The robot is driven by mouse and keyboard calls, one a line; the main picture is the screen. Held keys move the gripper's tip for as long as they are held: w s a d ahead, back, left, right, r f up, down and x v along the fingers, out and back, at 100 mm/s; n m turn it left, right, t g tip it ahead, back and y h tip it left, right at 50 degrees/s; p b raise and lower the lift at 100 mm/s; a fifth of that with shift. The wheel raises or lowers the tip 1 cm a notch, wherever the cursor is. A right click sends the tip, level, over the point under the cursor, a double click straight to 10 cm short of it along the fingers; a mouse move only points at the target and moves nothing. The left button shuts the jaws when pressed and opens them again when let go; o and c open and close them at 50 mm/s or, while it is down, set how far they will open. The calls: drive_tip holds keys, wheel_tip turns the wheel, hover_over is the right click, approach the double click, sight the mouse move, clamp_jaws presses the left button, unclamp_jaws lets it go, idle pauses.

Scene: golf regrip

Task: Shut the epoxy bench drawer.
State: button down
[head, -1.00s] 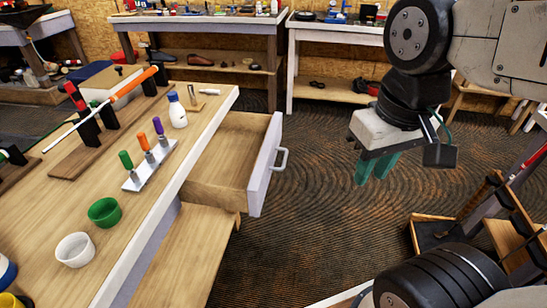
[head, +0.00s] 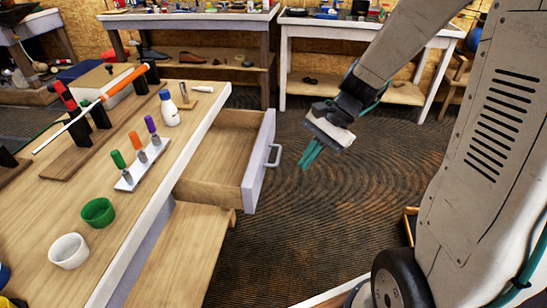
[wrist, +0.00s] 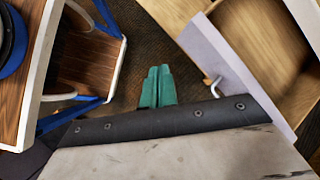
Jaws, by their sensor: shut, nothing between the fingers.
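The epoxy bench drawer (head: 225,160) is pulled out from the right side of the wooden bench. It has a pale lilac front (head: 259,163) with a metal bar handle (head: 275,155), and its inside looks empty. The drawer front also shows at the right in the wrist view (wrist: 235,75), with its handle (wrist: 213,88) near the middle. My gripper (head: 308,163) is to the right of the handle, apart from it. Its green fingers point down and are together, with nothing between them; they also show in the wrist view (wrist: 157,88).
On the bench top (head: 140,205) are a white bottle (head: 169,110), a rack of colored-handled tools (head: 143,162), a green bowl (head: 98,212), a white bowl (head: 69,251) and a held golf club (head: 95,108). Other benches stand behind. The floor (head: 340,215) right of the drawer is clear.

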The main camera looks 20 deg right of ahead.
drive_tip(key=w+d+f+m+t, duration=0.2)
drive_tip(key=w+f+m+t, duration=0.1)
drive_tip(key=w+m, duration=0.35)
drive_tip(key=w+d+f+m+t, duration=0.2)
drive_tip(key=w+f+m, duration=0.1)
drive_tip(key=w+m, duration=0.35)
drive_tip(key=x, duration=1)
drive_tip(key=shift+a+r+n+y, duration=0.3)
drive_tip(key=shift+a+n+y, duration=0.1)
